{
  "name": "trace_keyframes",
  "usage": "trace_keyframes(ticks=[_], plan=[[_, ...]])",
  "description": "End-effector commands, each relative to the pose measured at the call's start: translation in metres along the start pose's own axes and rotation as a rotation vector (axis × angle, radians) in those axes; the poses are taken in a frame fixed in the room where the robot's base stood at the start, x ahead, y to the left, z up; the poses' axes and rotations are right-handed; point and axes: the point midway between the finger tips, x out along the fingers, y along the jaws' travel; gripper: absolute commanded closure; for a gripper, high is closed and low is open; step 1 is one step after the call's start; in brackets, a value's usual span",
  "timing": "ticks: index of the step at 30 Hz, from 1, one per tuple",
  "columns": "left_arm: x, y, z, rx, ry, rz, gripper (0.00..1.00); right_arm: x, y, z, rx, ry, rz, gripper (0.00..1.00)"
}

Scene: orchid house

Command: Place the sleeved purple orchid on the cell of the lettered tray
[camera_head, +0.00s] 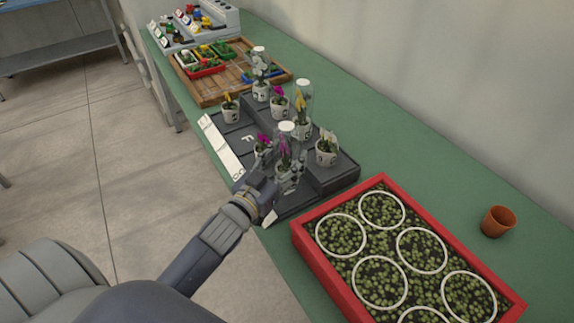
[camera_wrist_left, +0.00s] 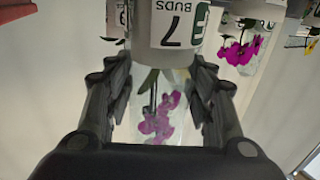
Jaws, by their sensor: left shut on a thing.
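The sleeved purple orchid (camera_head: 286,146) has magenta flowers inside a clear sleeve. My left gripper (camera_head: 279,180) is shut on it at the near end of the lettered tray. In the left wrist view the orchid's flowers (camera_wrist_left: 158,120) show upside down between the fingers (camera_wrist_left: 157,100), with its white pot (camera_wrist_left: 172,25) marked 7 BUDS at the top. The dark lettered tray (camera_head: 314,187) has stepped cells; a letter F shows on one, and the arm and pots hide others. I cannot tell whether the held pot touches the tray. My right gripper is not in view.
Several other potted orchids stand on the tray, including a white one (camera_head: 327,146) and a sleeved yellow one (camera_head: 302,106). A red-rimmed planter (camera_head: 310,255) is at the near side, a terracotta pot (camera_head: 498,221) at right. A wooden tray (camera_head: 207,92) lies beyond.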

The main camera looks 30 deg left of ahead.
Motion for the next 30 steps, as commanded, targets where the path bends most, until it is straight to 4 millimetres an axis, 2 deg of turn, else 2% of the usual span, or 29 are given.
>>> trace_keyframes(ticks=[4,9,12,23,24,26,30], plan=[[0.007,-0.002,0.004,-0.001,0.000,0.000,0.79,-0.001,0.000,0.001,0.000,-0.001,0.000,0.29],[0.006,-0.002,0.028,-0.002,-0.003,-0.001,0.79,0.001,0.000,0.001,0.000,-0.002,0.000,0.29],[0.006,-0.001,0.035,-0.001,0.000,0.000,0.79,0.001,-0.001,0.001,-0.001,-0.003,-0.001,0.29],[0.006,-0.001,0.039,0.000,0.001,0.001,0.79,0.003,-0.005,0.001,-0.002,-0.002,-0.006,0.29],[0.006,-0.001,0.039,0.000,0.000,0.001,0.46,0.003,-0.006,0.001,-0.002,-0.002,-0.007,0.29],[0.006,-0.001,0.039,0.000,0.000,0.001,0.32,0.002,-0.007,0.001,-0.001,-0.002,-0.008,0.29],[0.006,-0.001,0.039,0.000,0.000,0.001,0.30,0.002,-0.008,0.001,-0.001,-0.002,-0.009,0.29]])
